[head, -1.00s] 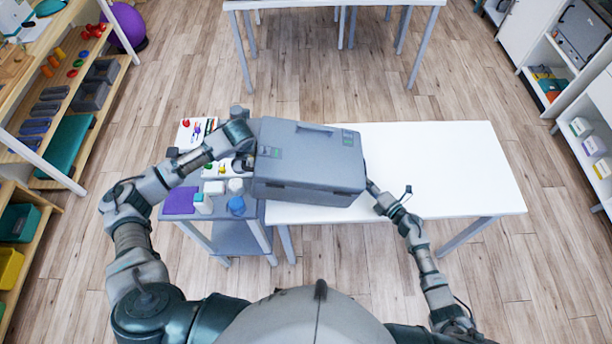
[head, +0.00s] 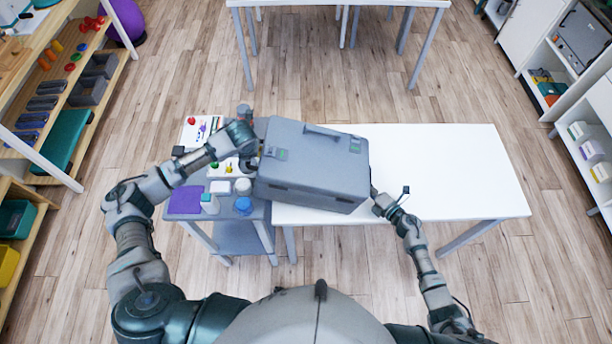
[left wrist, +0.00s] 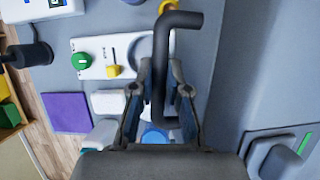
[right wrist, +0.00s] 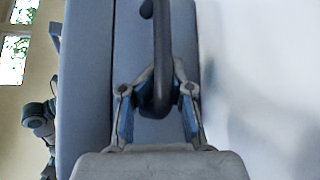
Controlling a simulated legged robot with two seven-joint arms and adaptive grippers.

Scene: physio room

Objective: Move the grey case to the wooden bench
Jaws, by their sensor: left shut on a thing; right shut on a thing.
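The grey case (head: 318,165), closed and with a top handle, is over the left part of the white table (head: 440,170). I cannot tell whether it rests on the table or hangs just above it. My left gripper (head: 250,160) is at its left side, shut on a dark bent side handle (left wrist: 160,60) in the left wrist view. My right gripper (head: 380,203) is at its right side, shut on another dark handle (right wrist: 162,45) in the right wrist view. I cannot make out a wooden bench for certain.
A grey trolley (head: 190,208) with bottles, a purple pad and small items stands against the table's left end. Wooden shelves (head: 100,95) line the left, white cabinets (head: 560,130) the right. Another white table (head: 340,3) is at the back. Floor between the tables is clear.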

